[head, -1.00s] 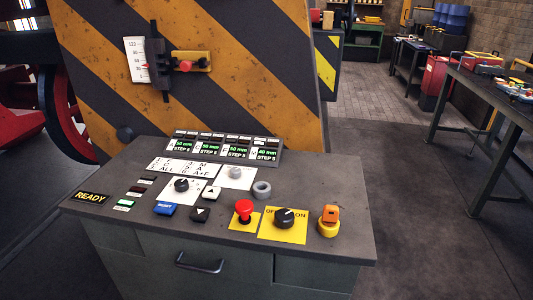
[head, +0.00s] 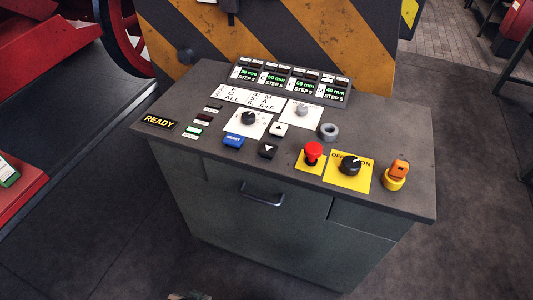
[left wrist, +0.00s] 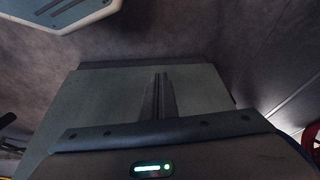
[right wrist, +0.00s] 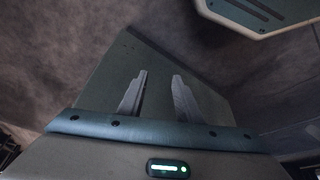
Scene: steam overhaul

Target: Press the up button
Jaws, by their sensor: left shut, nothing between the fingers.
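The up button (head: 278,130), a small white-topped key with a dark up arrow, sits on the sloped top of the grey control console (head: 395,145). The dark down-arrow button (head: 268,150) is just in front of it. Nothing covers the up button. My left gripper (left wrist: 163,96) is shut and empty in the left wrist view. My right gripper (right wrist: 158,92) is open and empty in the right wrist view. Both wrist views show a plain greenish-grey surface beyond the fingers, not the buttons. Neither gripper is near the up button in the head view.
Near the up button are a blue reset button (head: 233,140), a black selector knob (head: 249,118), a grey ring (head: 328,131), a red mushroom button (head: 314,153), an off/on rotary switch (head: 350,165) and an orange key switch (head: 397,173). Displays (head: 290,78) stand behind.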

